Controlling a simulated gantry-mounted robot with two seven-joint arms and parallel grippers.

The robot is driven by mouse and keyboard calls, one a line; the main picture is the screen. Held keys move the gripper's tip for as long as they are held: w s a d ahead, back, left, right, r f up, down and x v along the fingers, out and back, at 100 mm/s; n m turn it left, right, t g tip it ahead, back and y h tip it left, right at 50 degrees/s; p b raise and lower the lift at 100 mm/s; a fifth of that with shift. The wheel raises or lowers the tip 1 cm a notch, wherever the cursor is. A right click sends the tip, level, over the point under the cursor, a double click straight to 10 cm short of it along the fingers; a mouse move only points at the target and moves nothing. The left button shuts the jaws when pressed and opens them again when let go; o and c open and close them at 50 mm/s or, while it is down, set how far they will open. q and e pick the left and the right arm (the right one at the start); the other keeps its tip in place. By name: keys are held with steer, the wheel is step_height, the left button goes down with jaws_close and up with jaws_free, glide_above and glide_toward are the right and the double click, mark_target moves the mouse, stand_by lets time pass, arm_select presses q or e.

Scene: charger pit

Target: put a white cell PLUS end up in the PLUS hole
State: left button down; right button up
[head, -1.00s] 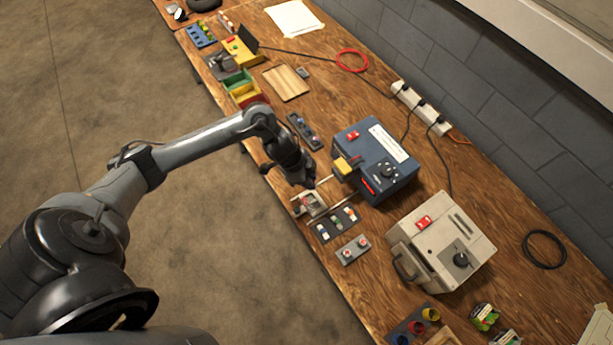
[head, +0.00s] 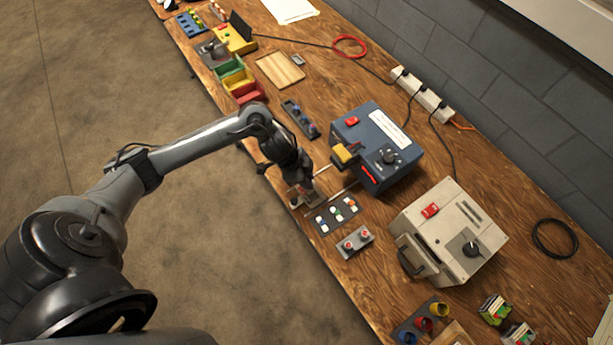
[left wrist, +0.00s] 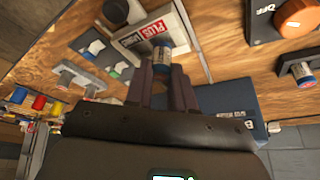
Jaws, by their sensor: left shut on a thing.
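My left gripper (head: 303,186) is over the table's front edge beside the blue box. In the left wrist view its fingers (left wrist: 164,78) are shut on a small cell (left wrist: 162,59) with a pale body and a bluish band, held between the fingertips. A light plate (left wrist: 128,41) with a red PLUS label (left wrist: 155,30) lies just beyond the cell. The plate's hole is not clearly visible, and I cannot tell which cell end is up. In the head view the gripper partly covers the plate. My right gripper is not in view.
A dark tray (head: 325,226) with white, green and orange-topped pieces lies close to the gripper. A grey block (head: 346,249) with two red-topped parts is beside it. The blue box (head: 375,125) and beige box (head: 450,205) stand behind. Thin rods (head: 345,190) lie near the gripper.

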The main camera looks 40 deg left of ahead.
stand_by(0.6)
arm_select(q)
steer(key=shift+f, duration=0.75)
steer(key=shift+f, duration=0.1)
stand_by(0.5)
steer(key=shift+f, duration=0.25)
steer(key=c, duration=0.9)
jaws_free()
steer(key=shift+r, duration=0.15)
